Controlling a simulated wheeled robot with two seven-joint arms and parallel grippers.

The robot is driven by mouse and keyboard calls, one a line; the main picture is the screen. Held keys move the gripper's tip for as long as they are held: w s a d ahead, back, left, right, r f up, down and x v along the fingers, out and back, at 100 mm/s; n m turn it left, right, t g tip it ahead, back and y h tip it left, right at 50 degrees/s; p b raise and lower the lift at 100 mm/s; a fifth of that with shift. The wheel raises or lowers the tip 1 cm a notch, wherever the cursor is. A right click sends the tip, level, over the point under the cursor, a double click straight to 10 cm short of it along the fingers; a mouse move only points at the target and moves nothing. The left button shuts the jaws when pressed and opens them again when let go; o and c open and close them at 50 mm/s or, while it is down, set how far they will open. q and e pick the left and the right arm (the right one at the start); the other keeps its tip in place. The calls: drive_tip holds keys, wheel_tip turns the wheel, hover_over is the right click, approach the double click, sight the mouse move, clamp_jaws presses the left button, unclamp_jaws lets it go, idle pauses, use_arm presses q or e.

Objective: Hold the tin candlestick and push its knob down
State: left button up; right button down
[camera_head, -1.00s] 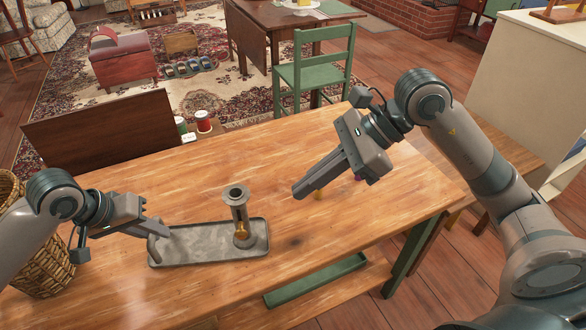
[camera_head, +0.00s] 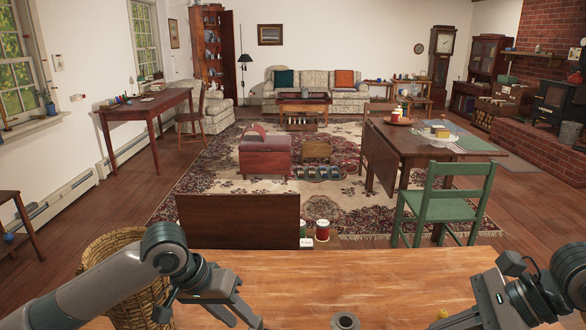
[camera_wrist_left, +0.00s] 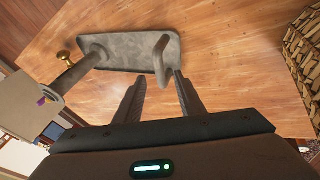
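The tin candlestick is a grey oblong pan with an upright tube, a brass knob on the tube's side and an upright grip at one end. In the head view only the tube's top rim (camera_head: 344,321) shows at the bottom edge. In the left wrist view the pan (camera_wrist_left: 130,54) lies on the table, with the brass knob (camera_wrist_left: 65,57) at the left. My left gripper (camera_head: 245,322) is open. In the wrist view its fingertips (camera_wrist_left: 160,80) are apart, just short of the grip. My right gripper (camera_head: 450,321) is at the lower right, its fingertips cut off.
The wooden table (camera_head: 300,275) fills the bottom. A wicker basket (camera_head: 125,270) stands at its left, behind my left arm. Spools (camera_head: 322,230) and a dark panel (camera_head: 240,220) are beyond the far edge. A green chair (camera_head: 450,205) is at the right.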

use_arm(q)
drive_tip(key=v, duration=0.5)
drive_tip(key=shift+s+a+r, duration=0.1)
drive_tip(key=shift+a+r, duration=0.05)
drive_tip(key=shift+r, duration=0.2)
